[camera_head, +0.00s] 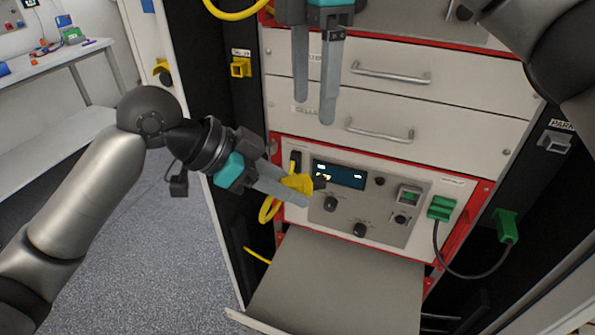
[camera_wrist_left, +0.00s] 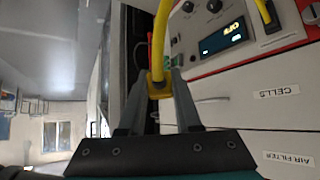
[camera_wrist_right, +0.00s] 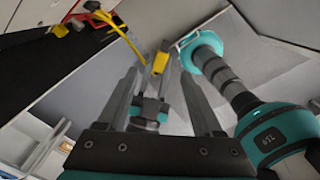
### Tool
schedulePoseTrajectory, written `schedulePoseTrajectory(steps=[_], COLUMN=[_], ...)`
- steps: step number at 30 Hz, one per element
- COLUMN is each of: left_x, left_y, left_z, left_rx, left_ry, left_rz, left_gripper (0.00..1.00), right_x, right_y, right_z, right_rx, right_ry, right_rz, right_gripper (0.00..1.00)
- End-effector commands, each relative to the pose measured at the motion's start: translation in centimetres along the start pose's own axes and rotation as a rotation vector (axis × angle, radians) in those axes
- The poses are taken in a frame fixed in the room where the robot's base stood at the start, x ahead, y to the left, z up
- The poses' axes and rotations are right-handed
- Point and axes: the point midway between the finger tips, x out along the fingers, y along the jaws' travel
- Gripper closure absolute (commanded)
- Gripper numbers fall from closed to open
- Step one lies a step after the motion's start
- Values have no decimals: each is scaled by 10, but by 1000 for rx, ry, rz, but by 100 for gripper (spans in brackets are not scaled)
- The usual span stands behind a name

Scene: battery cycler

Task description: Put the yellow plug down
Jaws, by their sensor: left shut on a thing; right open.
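The yellow plug (camera_head: 298,183) is between the fingers of my left gripper (camera_head: 304,192), which is shut on it in front of the instrument panel, left of the display. In the left wrist view the plug (camera_wrist_left: 159,87) sits between the fingertips, with its yellow cable running up out of the picture. In the right wrist view the yellow plug (camera_wrist_right: 160,62) shows beyond the fingers. My right gripper (camera_head: 315,110) is open and empty, pointing down in front of the drawers, above the left one. The plug's underside is hidden by the finger.
A grey pull-out shelf (camera_head: 335,285) below the panel is bare. A yellow holder (camera_head: 240,67) is on the black post at left. A green plug (camera_head: 440,207) at the panel's right has a dark cable looping to a green connector (camera_head: 507,226). Drawer handles (camera_head: 380,133) protrude.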

Motion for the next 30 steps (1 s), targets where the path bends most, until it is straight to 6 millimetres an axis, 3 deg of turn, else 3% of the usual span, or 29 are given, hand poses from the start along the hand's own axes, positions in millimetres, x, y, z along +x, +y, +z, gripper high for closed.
schedulePoseTrajectory(steps=[9,16,30], left_x=[-9,-11,-11], left_y=[0,1,1], left_z=[8,9,9], left_rx=[130,154,153], left_ry=[1,2,2], left_rz=[140,165,163], left_gripper=[99,99,99], right_x=[0,1,3], right_y=[0,0,-3], right_z=[0,-1,-11], right_rx=[0,69,748], right_ry=[0,0,1], right_rz=[0,0,0], right_gripper=[32,7,7])
